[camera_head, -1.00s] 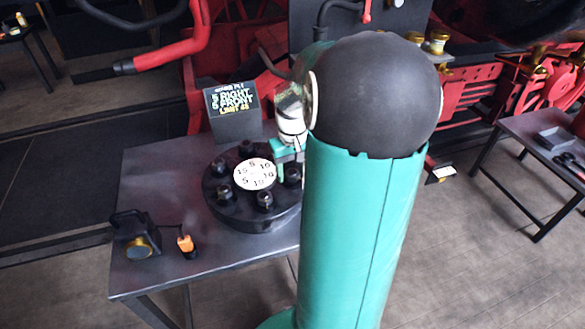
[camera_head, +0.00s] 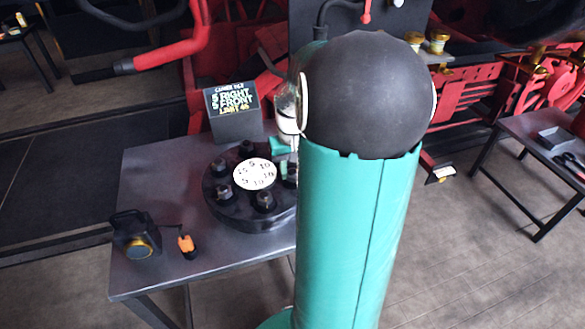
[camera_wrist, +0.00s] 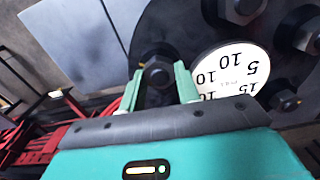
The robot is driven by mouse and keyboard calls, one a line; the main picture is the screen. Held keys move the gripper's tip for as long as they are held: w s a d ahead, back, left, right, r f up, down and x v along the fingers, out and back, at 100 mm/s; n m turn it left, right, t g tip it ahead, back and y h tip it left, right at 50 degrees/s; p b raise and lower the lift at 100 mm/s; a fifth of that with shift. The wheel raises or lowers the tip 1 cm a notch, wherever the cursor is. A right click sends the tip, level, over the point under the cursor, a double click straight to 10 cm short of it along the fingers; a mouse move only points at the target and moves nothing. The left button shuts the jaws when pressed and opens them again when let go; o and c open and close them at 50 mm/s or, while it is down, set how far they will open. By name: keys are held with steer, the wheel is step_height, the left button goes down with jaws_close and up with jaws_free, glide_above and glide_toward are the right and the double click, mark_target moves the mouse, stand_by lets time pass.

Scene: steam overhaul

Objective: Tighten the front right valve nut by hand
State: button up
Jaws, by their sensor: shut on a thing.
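A round black valve flange (camera_head: 222,212) with several dark nuts around it sits on the grey table. A white disc (camera_head: 255,174) with numbers lies at its middle. In the wrist view my gripper (camera_wrist: 158,80) has its two teal fingers on either side of a dark hex nut (camera_wrist: 157,73) and is shut on it. The nut stands near the flange's edge, beside the white disc (camera_wrist: 232,72). In the head view my arm covers most of the gripper, and the right-hand nut (camera_head: 291,173) is partly hidden behind it.
A dark sign (camera_head: 234,112) reading "5 RIGHT 5 FRONT" stands behind the flange. A black lamp-like device (camera_head: 135,234) and a small orange-topped item (camera_head: 187,246) stand on the table's left front. Another table (camera_head: 520,135) is at the right.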

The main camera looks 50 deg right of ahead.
steer(key=m, duration=1.1)
steer(key=shift+m, duration=0.4)
steer(key=o, duration=1)
steer(key=shift+r, duration=0.1)
step_height(320, 180, up, 14)
steer(key=shift+f, duration=0.15)
stand_by(0.3)
